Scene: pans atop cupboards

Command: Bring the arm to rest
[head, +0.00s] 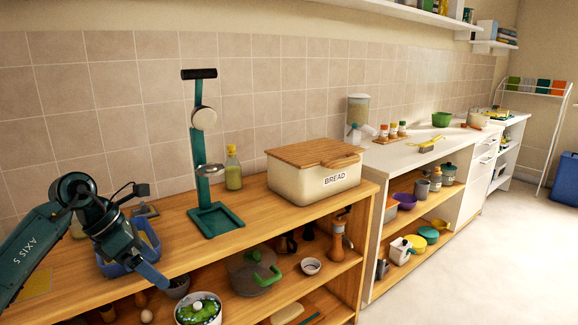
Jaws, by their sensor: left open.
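My left arm comes in from the left edge, bent over the left end of the wooden counter (255,215). My left gripper (150,272) points down and to the right near the counter's front edge. It is open, and I see nothing held in it. A blue bin (112,268) is behind and beside the gripper, partly hidden by my arm; I cannot tell whether they touch. My right gripper is not in view.
A green press-like stand (215,220), an oil bottle (233,170) and a bread box (318,183) stand along the counter. The open shelf below holds a lidded pot (255,272) and bowls.

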